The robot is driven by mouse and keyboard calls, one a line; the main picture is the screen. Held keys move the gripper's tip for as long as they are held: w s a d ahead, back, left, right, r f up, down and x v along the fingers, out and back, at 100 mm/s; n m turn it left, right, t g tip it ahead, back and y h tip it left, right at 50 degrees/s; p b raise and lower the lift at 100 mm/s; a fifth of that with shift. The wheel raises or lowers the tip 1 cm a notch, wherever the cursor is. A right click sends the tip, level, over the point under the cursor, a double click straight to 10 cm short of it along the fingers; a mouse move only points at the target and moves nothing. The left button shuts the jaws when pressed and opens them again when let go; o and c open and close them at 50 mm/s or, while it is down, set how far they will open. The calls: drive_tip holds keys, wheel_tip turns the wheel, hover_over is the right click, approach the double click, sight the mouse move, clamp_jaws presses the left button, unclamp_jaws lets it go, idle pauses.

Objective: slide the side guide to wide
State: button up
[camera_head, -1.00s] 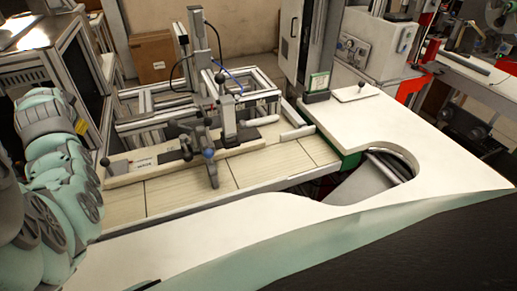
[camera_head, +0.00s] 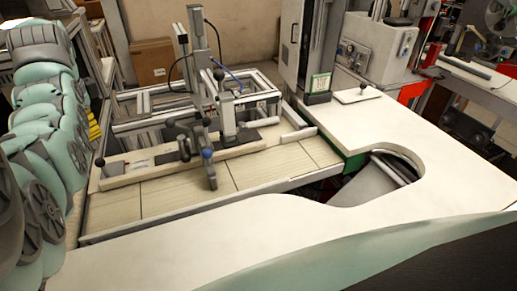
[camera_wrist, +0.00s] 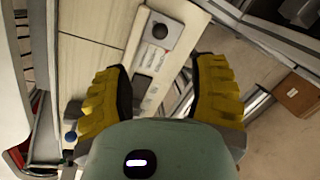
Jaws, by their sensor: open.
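A long pale rail (camera_head: 122,171) lies across the bench, with a black ball knob (camera_head: 100,162) at its left end. Dark sliding parts with a black knob (camera_head: 183,141) and a blue knob (camera_head: 208,153) sit along it. I cannot tell for certain which part is the side guide. In the wrist view my gripper (camera_wrist: 160,68) is open, its yellow fingers spread and empty above the rail's end. Between and beyond them show the black knob (camera_wrist: 160,31) and a white label (camera_wrist: 153,57). The blue knob (camera_wrist: 70,137) shows at the lower left.
An aluminium frame with an upright column (camera_head: 198,40) stands behind the rail. The white tabletop (camera_head: 400,125) at right is mostly clear, with a round cutout. A cardboard box (camera_head: 152,62) stands at the back, also in the wrist view (camera_wrist: 299,95).

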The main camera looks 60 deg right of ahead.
sight(98, 159)
drive_tip(key=f, duration=0.3)
drive_tip(key=w+f+p, duration=0.1)
drive_tip(key=f, duration=0.2)
drive_tip(key=w+f, duration=0.1)
drive_tip(key=f, duration=0.2)
drive_tip(key=shift+d+f+p, duration=0.1)
drive_tip(key=shift+f+p, duration=0.2)
drive_tip(key=shift+f, duration=0.05)
drive_tip(key=shift+w+f+b, duration=0.2)
drive_tip(key=shift+f+b, duration=0.95)
drive_tip(key=shift+f, duration=0.25)
clamp_jaws()
